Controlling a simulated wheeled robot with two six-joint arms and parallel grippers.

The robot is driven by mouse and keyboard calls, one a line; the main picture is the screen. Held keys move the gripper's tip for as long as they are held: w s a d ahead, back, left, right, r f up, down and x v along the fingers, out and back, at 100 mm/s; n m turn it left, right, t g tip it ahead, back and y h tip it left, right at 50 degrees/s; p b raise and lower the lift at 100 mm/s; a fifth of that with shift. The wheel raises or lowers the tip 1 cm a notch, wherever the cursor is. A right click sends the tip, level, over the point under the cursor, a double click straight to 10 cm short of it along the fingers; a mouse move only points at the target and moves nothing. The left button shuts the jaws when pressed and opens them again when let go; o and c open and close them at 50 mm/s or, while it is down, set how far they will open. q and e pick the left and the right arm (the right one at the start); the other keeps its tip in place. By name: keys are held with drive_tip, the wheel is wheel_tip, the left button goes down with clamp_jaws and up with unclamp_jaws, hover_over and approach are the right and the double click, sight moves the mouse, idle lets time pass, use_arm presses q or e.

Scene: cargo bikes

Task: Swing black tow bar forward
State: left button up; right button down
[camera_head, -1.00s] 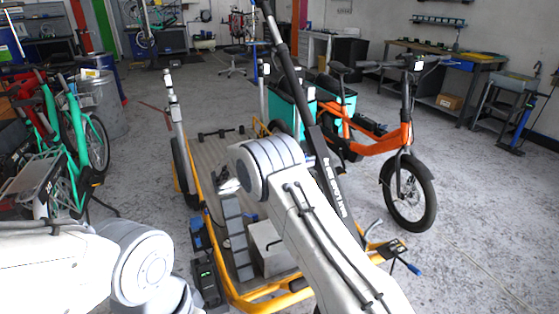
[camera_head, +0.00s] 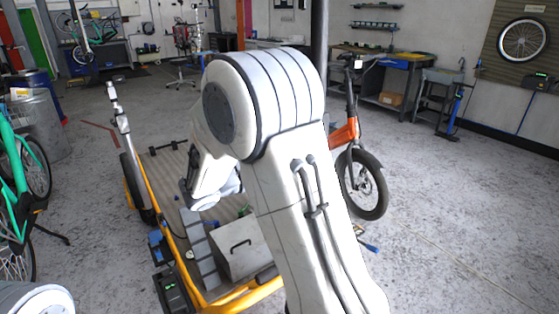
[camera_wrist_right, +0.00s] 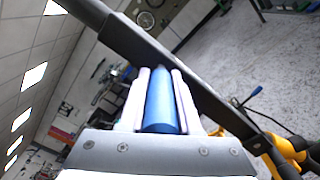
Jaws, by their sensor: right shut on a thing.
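The black tow bar (camera_head: 320,30) stands up behind my right arm in the head view; only its upper part shows and the arm hides the rest. In the right wrist view the black tow bar (camera_wrist_right: 150,55) runs diagonally from upper left to lower right, just beyond the fingertips. A blue grip (camera_wrist_right: 161,105) sits between the two pale fingers of my right gripper (camera_wrist_right: 160,80), which is shut on it. The grip's far end meets the bar. My left gripper is out of view; only part of my left arm shows at the lower left.
The yellow-framed cargo trailer (camera_head: 175,231) lies ahead with a grey metal box (camera_head: 240,248) on its deck. An orange bike (camera_head: 345,133) stands close to the right of my arm. A green bike (camera_head: 20,180) is at far left.

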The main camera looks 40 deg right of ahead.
drive_tip(key=shift+s+m+b, duration=0.75)
drive_tip(key=shift+s+m, duration=0.05)
drive_tip(key=shift+s, duration=1.1)
drive_tip(key=c, duration=0.6)
unclamp_jaws()
drive_tip(key=shift+f, duration=0.1)
drive_tip(key=shift+a, duration=0.1)
drive_tip(key=a, duration=1)
drive_tip(key=shift+a, duration=0.2)
drive_tip(key=shift+w, duration=0.1)
